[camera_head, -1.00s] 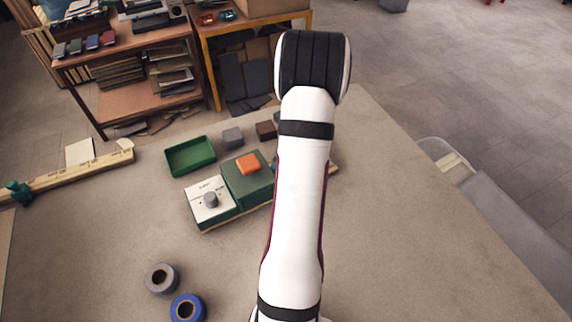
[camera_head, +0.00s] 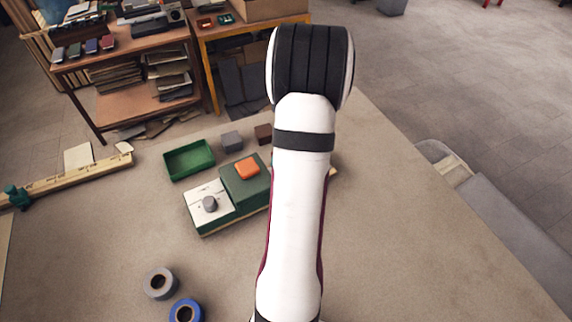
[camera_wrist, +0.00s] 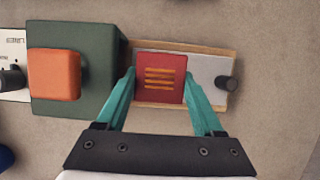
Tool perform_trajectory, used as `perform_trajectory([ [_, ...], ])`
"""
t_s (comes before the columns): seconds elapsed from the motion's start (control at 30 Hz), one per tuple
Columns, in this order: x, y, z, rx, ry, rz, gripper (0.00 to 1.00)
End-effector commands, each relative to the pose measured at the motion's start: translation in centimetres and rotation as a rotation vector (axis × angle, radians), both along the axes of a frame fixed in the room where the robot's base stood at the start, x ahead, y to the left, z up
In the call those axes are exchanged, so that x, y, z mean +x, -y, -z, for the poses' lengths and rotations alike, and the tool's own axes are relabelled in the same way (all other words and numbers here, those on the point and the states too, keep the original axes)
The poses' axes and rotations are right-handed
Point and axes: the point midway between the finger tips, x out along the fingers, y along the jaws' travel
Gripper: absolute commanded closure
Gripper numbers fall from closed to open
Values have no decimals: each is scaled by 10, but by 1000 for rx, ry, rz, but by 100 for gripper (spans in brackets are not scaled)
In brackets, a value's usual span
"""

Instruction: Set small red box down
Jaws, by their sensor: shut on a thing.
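The small red box (camera_wrist: 161,78) has gold stripes on its face and shows in the wrist view between the two teal fingers of my gripper (camera_wrist: 161,90). The fingers are shut on its left and right sides. The box is over a wood-edged board (camera_wrist: 150,44), beside a pale metal plate (camera_wrist: 207,86) with a dark knob (camera_wrist: 226,83). I cannot tell whether the box touches the board. In the head view my arm hides the gripper and the box.
Left of the box stands a green block (camera_wrist: 95,40) with an orange pad (camera_wrist: 54,75). The head view shows a green tray (camera_head: 188,160), a grey cube (camera_head: 232,141), a brown cube (camera_head: 263,133), and grey (camera_head: 160,283) and blue (camera_head: 186,312) rolls. The table's right side is clear.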

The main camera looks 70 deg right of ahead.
Motion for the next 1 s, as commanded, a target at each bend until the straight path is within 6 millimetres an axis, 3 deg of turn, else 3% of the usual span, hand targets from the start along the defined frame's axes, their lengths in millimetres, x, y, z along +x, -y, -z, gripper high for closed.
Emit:
perform_trajectory([
  [0.4, -95, -17, -57, -2, -1, 5, 95],
  [0.63, -114, -21, -69, 0, 0, 0, 95],
  [0.73, -108, -18, -68, 2, 0, -12, 95],
  [0.83, -84, -8, -67, 3, 0, -53, 95],
  [1.0, -7, 13, -62, 3, -2, -160, 95],
])
